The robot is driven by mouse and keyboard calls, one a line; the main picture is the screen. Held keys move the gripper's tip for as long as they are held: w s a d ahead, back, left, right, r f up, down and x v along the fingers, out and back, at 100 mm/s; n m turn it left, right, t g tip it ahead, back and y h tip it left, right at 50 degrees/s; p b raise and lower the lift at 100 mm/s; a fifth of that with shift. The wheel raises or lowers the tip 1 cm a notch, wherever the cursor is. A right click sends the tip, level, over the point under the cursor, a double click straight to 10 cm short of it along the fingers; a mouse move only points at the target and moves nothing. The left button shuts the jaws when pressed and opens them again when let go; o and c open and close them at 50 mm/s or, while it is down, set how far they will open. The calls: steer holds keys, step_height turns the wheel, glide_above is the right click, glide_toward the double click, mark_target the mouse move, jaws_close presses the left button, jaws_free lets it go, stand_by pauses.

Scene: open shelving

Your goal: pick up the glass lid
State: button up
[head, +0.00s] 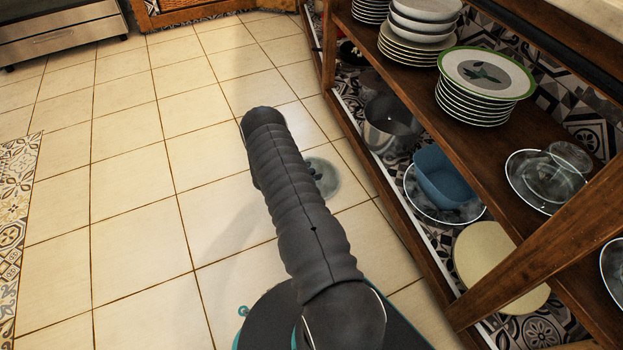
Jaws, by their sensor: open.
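A round, see-through, greenish disc (325,180) with darker marks at its middle shows just right of my arm, against the floor tiles. It looks like a glass lid, but my arm covers its left part. I cannot tell whether it rests on the floor. Clear round glassware (553,178) lies on the wooden shelf at the right; a lid may be among it, but I cannot tell. My dark ribbed arm reaches up the middle of the view. My gripper does not show.
Open wooden shelving (480,128) fills the right side. It holds stacked plates (487,75), a metal pot (390,123), a blue container (447,178) and a cream board (490,262). The tiled floor (130,210) at left is clear. An oven (55,38) stands far left.

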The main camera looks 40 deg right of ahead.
jaws_close()
steer(key=shift+r, duration=0.1)
